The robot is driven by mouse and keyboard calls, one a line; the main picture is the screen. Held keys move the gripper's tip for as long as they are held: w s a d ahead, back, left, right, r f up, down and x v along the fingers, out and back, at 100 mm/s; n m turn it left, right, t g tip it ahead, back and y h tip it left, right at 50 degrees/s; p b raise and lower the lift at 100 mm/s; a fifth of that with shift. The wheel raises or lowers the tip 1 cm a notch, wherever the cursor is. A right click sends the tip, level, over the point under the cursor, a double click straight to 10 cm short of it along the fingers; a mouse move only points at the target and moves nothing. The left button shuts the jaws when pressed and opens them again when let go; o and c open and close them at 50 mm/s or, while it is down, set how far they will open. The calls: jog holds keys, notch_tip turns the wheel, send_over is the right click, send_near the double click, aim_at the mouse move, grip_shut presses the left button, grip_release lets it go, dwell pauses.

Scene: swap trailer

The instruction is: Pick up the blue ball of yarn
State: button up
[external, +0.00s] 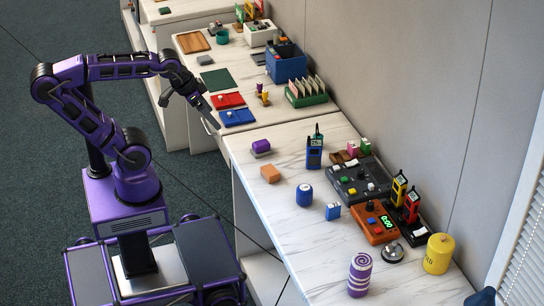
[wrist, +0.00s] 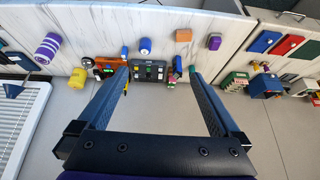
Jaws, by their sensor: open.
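A small rounded blue thing (external: 304,195), the only one here that looks like the blue ball of yarn, stands on the near white marbled table (external: 262,215). It also shows near the top of the wrist view (wrist: 145,46), too small to make out strands. My gripper (external: 212,122) is up by the gap between the two tables, well to the upper left of the blue thing and apart from it. In the wrist view my gripper (wrist: 159,72) has its two fingers wide apart with nothing held between them.
Around the blue thing are an orange block (external: 270,173), a small blue box (external: 333,211), a grey button panel (external: 358,181) and an orange timer device (external: 376,222). A purple striped cylinder (external: 360,275) and yellow canister (external: 438,253) stand nearer. The wall (external: 420,100) runs behind the tables.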

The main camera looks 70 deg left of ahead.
jog(key=shift+s+f, duration=0.3)
jog(key=shift+s, duration=0.05)
jog(key=shift+r, duration=0.1)
